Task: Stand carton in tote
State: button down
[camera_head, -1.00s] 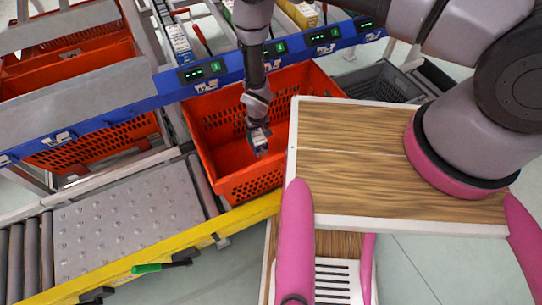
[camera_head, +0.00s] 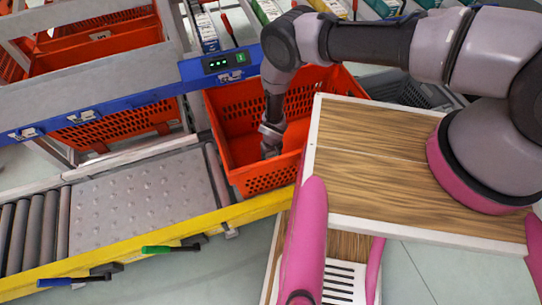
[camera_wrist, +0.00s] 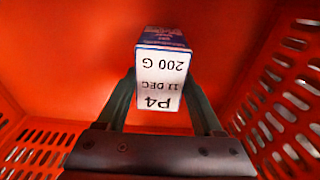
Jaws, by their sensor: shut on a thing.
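The orange tote (camera_head: 225,125) stands just beyond the yellow conveyor rail, left of my wooden top. My gripper (camera_head: 270,150) points down inside it. In the wrist view my gripper (camera_wrist: 165,108) is shut on a small carton (camera_wrist: 160,75), one finger at each side. The carton has a white face printed "P4", "11 DEC" and "200 G", and a blue printed face. Orange tote walls (camera_wrist: 60,60) surround it. I cannot tell whether the carton touches the tote floor. In the head view the carton is not clearly visible.
A roller conveyor (camera_head: 135,205) with a yellow rail (camera_head: 150,245) runs along the left. A blue shelf beam (camera_head: 150,92) crosses behind the tote. Other orange totes (camera_head: 110,130) sit at the left rack. A grey crate (camera_head: 415,95) stands right of the tote.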

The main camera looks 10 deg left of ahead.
jog(key=shift+f, duration=0.3)
jog(key=shift+c, duration=0.2)
grip_release()
notch_tip(320, 180, up, 13)
jog(key=s, duration=0.1)
jog(key=shift+d+f, duration=0.2)
jog(key=shift+d, duration=0.15)
